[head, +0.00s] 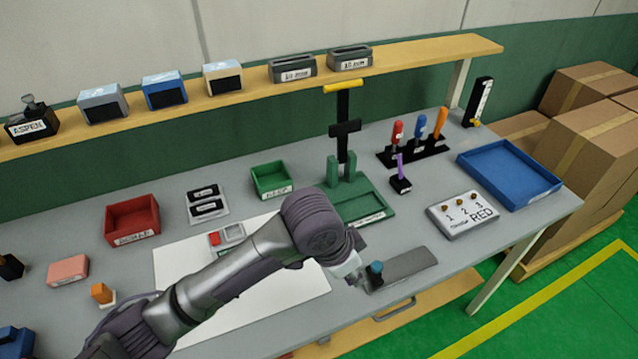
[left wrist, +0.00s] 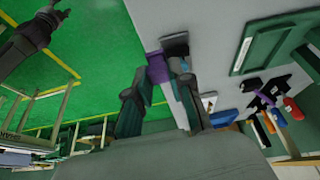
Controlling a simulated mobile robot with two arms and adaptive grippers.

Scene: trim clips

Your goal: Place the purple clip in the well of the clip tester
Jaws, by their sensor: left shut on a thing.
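My left gripper (left wrist: 160,72) is shut on the purple clip (left wrist: 157,66), which shows between its fingertips in the left wrist view. In the head view my arm hides the clip; one teal fingertip (head: 376,268) shows over the table's front edge, beside a dark grey plate. A green stand (head: 378,206) with two green posts, a black upright and a yellow handle stands farther back; it looks like the clip tester, but its label is unreadable and I cannot make out the well. My right gripper (left wrist: 58,14) is small at the top left of the left wrist view, its opening unclear.
The dark grey plate (head: 408,265) lies at the front edge. A purple upright piece (head: 400,168) stands on a black block right of the green stand. A white numbered box (head: 463,220), a blue tray (head: 509,173) and a tool rack (head: 415,150) are to the right.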

